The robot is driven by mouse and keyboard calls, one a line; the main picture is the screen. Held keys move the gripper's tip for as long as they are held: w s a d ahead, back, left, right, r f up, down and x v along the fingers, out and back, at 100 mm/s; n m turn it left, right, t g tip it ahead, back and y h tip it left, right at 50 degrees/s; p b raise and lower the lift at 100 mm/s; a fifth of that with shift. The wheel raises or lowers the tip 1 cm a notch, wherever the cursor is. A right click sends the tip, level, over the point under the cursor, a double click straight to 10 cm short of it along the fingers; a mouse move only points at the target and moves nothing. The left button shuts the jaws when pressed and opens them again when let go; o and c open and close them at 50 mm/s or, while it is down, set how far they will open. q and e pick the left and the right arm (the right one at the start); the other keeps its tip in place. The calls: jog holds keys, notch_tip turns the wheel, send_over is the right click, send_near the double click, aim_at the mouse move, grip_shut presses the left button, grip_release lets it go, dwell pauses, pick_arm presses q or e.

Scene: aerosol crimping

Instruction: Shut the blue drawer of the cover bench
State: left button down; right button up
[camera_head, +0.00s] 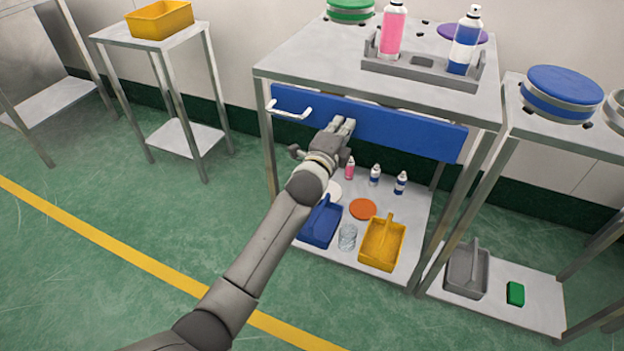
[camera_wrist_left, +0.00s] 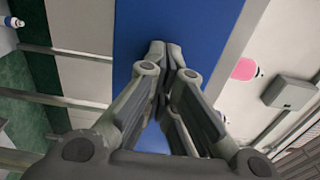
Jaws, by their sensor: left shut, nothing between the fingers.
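The blue drawer (camera_head: 390,131) is under the top of the cover bench (camera_head: 300,62). Its front looks near flush with the bench frame; I cannot tell whether a small gap is left. A white handle (camera_head: 291,108) is on the left part of the front. My left gripper (camera_head: 345,124) is shut and empty, with its fingertips at the drawer front, right of the handle. In the left wrist view the shut fingertips (camera_wrist_left: 165,47) lie over the blue front (camera_wrist_left: 205,25); whether they touch it cannot be told. My right gripper is not in view.
A grey holder (camera_head: 425,70) with a pink and a blue-white can stands on the bench top. Another bench (camera_head: 560,130) stands at right.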

pick_arm(q)
jog(key=shift+w+d+r, duration=0.15)
jog(key=shift+w, duration=0.3)
jog(key=shift+w+d+r, duration=0.1)
jog(key=shift+w, duration=0.3)
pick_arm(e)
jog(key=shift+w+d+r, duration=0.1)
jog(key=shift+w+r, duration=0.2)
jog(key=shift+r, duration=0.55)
